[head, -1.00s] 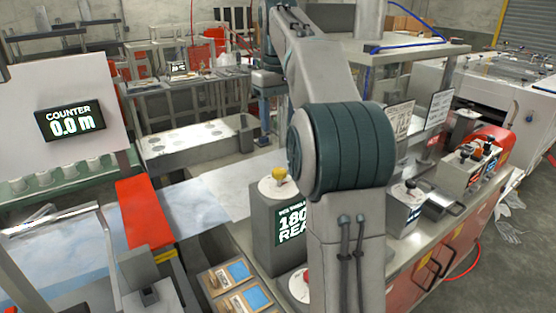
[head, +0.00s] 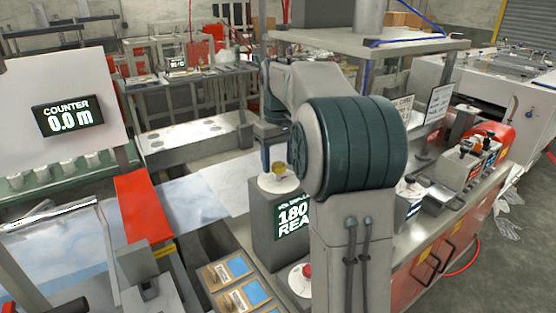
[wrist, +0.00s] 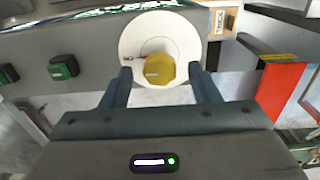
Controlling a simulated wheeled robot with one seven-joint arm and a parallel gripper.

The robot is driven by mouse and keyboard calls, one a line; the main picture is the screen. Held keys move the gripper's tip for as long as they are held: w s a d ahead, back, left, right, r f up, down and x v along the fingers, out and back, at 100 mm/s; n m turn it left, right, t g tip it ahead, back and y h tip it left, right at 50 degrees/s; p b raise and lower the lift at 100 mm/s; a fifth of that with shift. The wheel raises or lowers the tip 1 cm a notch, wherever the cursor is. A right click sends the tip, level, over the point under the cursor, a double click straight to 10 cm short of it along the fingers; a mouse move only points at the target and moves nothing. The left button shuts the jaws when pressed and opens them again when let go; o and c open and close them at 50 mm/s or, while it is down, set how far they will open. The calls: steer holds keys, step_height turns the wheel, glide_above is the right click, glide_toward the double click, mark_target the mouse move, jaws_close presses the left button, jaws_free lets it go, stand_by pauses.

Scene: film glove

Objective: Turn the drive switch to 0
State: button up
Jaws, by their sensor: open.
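A yellow knob (head: 279,169) sits on a round white dial (head: 270,184) on top of a grey box (head: 268,235) with a green-and-white display reading 180. I cannot read whether this is the drive switch. In the wrist view the yellow knob (wrist: 160,68) is on the white dial (wrist: 135,38), which bears a small red mark. My gripper (wrist: 160,72) is open, with one finger on either side of the knob in that view; contact is not clear. In the head view my arm hides most of the gripper. A red knob (head: 306,270) on another white dial stands lower, beside my arm.
Several levers (head: 478,148) stand on a box at the right of the bench. A box with a white dial (head: 411,192) is partly behind my arm. Wooden-framed panels (head: 228,270) lie at the front. Two dark green buttons (wrist: 63,67) show in the wrist view. A red strip (head: 143,207) is at left.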

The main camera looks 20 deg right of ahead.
steer(key=shift+f, duration=0.3)
steer(key=c, duration=1)
steer(key=shift+o, duration=0.2)
